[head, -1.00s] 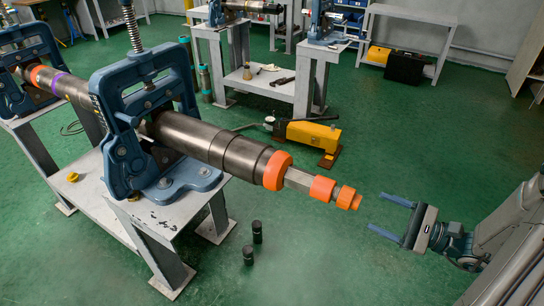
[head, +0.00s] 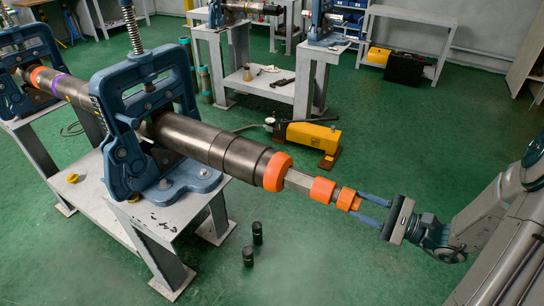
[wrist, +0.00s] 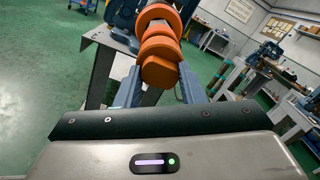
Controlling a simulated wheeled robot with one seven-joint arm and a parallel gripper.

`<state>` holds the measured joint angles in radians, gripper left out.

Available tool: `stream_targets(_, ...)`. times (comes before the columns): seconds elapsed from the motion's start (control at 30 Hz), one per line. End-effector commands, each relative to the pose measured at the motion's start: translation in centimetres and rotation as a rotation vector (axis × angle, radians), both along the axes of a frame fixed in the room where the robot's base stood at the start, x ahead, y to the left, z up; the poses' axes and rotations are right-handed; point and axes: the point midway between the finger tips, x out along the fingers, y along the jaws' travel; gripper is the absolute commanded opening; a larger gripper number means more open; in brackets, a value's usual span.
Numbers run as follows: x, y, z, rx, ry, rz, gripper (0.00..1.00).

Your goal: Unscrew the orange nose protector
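The orange nose protector (head: 346,198) is at the free right end of the long dark tool held in the blue vise (head: 135,120). It also shows in the wrist view (wrist: 160,62), at the near end of a row of orange rings. My gripper (head: 355,204) is in line with the tool's end. Its two blue fingers are apart, one on each side of the nose protector's outer end. In the wrist view, a finger lies to the left and right of the orange end. I cannot tell whether either finger touches it.
Two larger orange rings (head: 322,189) (head: 277,172) sit farther back on the tool. A grey bench (head: 190,212) carries the vise. Two small black cylinders (head: 248,256) (head: 257,233) and a yellow pump (head: 312,134) stand on the green floor. The floor below my gripper is clear.

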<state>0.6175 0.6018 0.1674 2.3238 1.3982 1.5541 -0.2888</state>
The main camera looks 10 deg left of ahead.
Motion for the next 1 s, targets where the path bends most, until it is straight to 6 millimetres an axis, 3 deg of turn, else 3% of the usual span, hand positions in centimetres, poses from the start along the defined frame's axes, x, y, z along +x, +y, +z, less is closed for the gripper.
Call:
stream_targets(0.27,0.01,-0.03,-0.26,-0.011,-0.032,0.000,0.11)
stream_targets(1.0,-0.02,-0.04,-0.49,-0.189,-0.577,0.002,0.11)
